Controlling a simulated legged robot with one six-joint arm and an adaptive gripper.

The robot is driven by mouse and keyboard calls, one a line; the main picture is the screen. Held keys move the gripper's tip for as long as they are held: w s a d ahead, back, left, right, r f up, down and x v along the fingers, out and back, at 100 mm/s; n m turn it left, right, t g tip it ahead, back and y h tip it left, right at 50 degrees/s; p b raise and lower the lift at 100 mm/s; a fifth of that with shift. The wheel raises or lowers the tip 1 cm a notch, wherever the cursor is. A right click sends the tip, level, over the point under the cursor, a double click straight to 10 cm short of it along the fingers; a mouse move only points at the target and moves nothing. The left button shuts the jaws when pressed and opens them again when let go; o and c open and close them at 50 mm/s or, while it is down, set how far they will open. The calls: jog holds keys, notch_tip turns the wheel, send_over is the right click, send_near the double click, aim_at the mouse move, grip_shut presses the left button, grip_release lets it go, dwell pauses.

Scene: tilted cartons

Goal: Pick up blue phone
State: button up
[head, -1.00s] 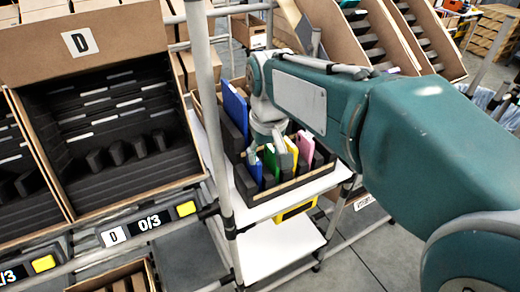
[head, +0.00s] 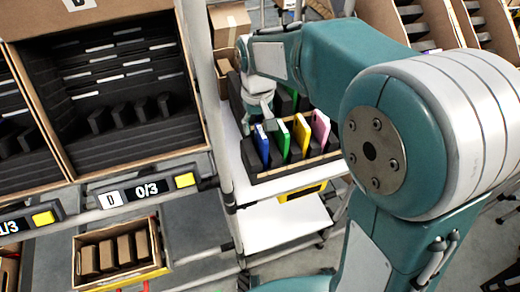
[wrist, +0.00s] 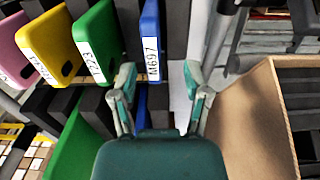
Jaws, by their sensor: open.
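The blue phone (head: 262,146) stands upright in a dark slotted foam holder (head: 250,160) on the white shelf, leftmost of its row. In the wrist view the blue phone (wrist: 151,40) shows a white label reading M697. My gripper (head: 258,115) is just above and behind it in the head view. In the wrist view my gripper (wrist: 160,85) has its fingers spread apart, with the phone's near end beyond the fingertips, closer to the left finger. The gripper holds nothing. A second blue strip shows between the fingers, partly hidden by the gripper body.
Green (head: 283,140), yellow (head: 302,134) and pink (head: 320,129) phones stand close beside the blue one. A cardboard wall (wrist: 240,120) lies right of the gripper in the wrist view. Carton D (head: 115,95), with empty foam slots and a 0/3 display, stands at left.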

aim_at(262, 132)
jog(key=f, duration=0.2)
jog(key=d+f, duration=0.1)
jog(key=f, duration=0.1)
jog(key=shift+s, duration=0.15)
jog(key=shift+f, duration=0.4)
jog(key=shift+a, duration=0.1)
grip_shut()
